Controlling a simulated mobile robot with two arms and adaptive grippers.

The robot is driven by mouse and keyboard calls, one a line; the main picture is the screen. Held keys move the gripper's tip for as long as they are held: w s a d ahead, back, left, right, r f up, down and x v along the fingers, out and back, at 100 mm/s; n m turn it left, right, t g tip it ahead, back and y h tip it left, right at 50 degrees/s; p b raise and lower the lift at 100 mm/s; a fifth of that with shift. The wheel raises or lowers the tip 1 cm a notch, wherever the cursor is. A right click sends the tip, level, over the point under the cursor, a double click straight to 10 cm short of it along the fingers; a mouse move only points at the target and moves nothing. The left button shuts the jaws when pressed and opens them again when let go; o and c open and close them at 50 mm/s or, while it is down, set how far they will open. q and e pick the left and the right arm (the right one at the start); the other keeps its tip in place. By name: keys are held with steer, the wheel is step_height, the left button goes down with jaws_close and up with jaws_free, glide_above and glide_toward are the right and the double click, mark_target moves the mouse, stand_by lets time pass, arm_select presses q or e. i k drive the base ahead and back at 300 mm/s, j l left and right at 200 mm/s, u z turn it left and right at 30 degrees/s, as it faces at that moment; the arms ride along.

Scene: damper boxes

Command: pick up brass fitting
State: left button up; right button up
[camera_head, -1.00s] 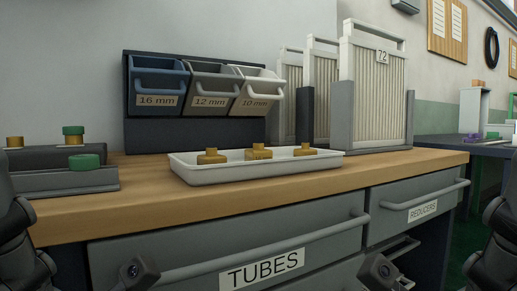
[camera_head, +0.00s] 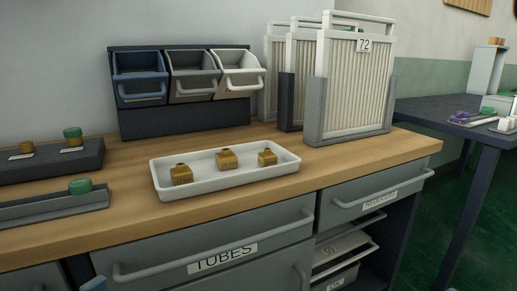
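Three brass fittings stand apart in a white tray (camera_head: 222,186) on the wooden bench: a left one (camera_head: 182,175), a middle one (camera_head: 226,160) and a right one (camera_head: 267,158). Each has a squarish body with a short round neck on top. Neither gripper shows in the head view. A small blue-grey piece pokes in at the bottom edge, left of centre; I cannot tell what it is.
Blue, grey and white bins (camera_head: 190,76) hang on a dark rack behind the tray. Pleated panels (camera_head: 352,82), one marked 72, stand at the right. Dark holders (camera_head: 50,160) with brass and green-topped parts are at left. Drawers (camera_head: 205,258) face the front.

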mark_target(226, 159)
steer(key=i+l+u, duration=0.25)
steer(key=l+u, duration=0.25)
steer(key=i+l+u, duration=0.1)
steer(key=l+u, duration=0.15)
steer(key=l, duration=0.15)
steer(key=i+l+u, duration=0.1)
steer(key=l+u, duration=0.15)
steer(key=l, duration=0.1)
